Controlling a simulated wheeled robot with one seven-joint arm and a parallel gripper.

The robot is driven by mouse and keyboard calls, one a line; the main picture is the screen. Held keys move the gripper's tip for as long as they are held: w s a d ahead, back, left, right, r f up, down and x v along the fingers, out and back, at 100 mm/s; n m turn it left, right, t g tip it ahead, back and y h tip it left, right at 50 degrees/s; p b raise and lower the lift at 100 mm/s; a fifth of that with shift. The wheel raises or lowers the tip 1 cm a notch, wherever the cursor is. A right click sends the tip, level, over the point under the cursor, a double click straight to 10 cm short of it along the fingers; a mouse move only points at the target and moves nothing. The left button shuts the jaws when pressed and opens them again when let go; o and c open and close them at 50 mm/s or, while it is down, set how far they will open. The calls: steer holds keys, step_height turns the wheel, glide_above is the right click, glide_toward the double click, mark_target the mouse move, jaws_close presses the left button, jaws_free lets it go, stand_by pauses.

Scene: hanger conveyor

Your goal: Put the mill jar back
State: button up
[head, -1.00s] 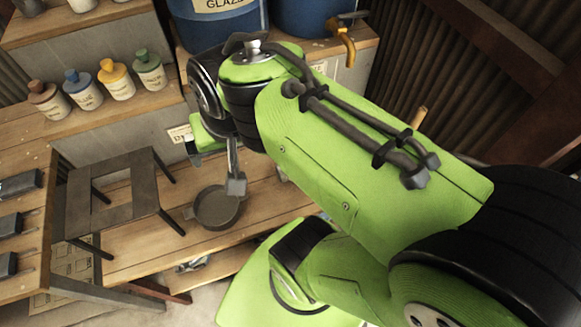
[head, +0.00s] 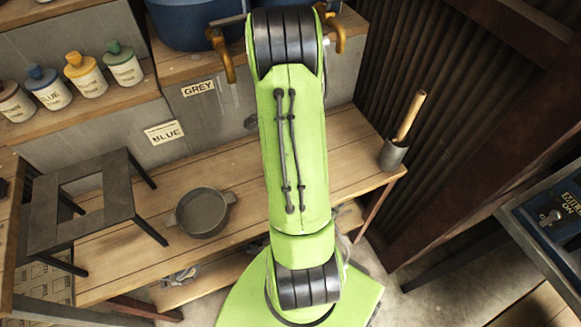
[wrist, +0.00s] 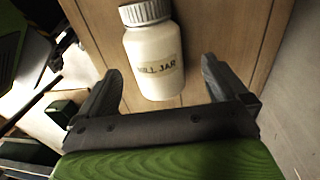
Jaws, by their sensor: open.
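The mill jar (wrist: 153,62) is a white jar with a ribbed grey lid and a "MILL JAR" label. In the wrist view it is over a wooden surface (wrist: 225,30), just beyond my gripper. My gripper (wrist: 163,80) is open, its two dark fingers spread apart. The jar's lower end lies between the fingertips, with a visible gap to each finger. I cannot tell how far the jar is from the fingers in depth. In the head view my arm hides the gripper, and the mill jar does not show.
A wooden bench (head: 130,262) holds a dark round pan (head: 203,212) and a grey cup with a wooden stick (head: 394,152). A dark square-topped stand (head: 75,205) is at left. Several coloured-lid bottles (head: 85,75) line a shelf. A blue control panel (head: 553,215) is at right.

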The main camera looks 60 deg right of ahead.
steer(key=f, duration=0.2)
steer(key=f+b, duration=0.1)
steer(key=f, duration=0.1)
steer(key=f+b, duration=0.1)
steer(key=f, duration=0.1)
steer(key=shift+s+a+f, duration=0.2)
steer(key=shift+s, duration=0.1)
steer(key=shift+c, duration=0.5)
steer(key=shift+r, duration=0.1)
steer(key=c, duration=1.6)
step_height(320, 180, up, 10)
steer(key=p, duration=0.3)
